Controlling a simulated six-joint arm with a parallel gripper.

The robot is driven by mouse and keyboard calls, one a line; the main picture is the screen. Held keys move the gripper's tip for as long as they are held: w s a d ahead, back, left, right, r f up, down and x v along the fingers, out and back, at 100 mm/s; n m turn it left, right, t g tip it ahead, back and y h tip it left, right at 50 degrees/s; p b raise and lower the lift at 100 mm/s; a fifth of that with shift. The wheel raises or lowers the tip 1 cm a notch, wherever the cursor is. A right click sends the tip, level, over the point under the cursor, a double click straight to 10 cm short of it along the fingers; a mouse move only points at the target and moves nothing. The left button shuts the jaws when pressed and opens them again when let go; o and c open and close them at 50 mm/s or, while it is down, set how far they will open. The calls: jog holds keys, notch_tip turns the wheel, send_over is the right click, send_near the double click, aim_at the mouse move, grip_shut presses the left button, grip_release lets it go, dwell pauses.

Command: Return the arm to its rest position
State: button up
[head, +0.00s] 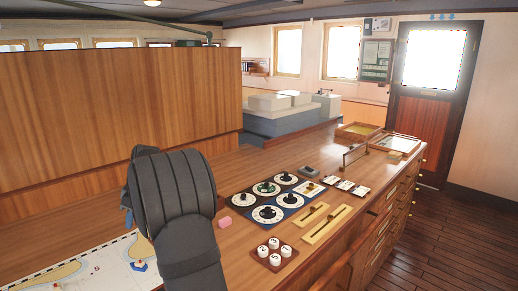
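My dark grey arm (178,195) rises over the left part of the wooden console top (235,174) in the head view. It shows as a bent, rounded link, with a lower part reaching the bottom edge of the picture. I cannot make out my gripper or its fingertips. The arm hides part of the console and of the chart behind it. A small blue patch shows at the arm's left edge; I cannot tell what it belongs to.
A chart (85,262) lies left of the arm. Farther back stand a small grey box (309,170) and wooden trays (358,130).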

jog(key=w+d+n, duration=0.1)
jog(key=w+d, duration=0.2)
jog(key=d, duration=1.6)
jog(key=shift+g, duration=0.3)
jog(key=a+f, duration=0.2)
jog(key=a, duration=0.1)
jog(key=a+f, duration=0.2)
jog(key=a, duration=0.2)
jog(key=a+f, duration=0.2)
jog(key=a, duration=0.1)
jog(key=shift+a, duration=0.35)
jog(key=x, duration=0.3)
jog(key=shift+w+d+f, duration=0.1)
jog(key=shift+d+f, duration=0.1)
jog(key=shift+f, duration=0.7)
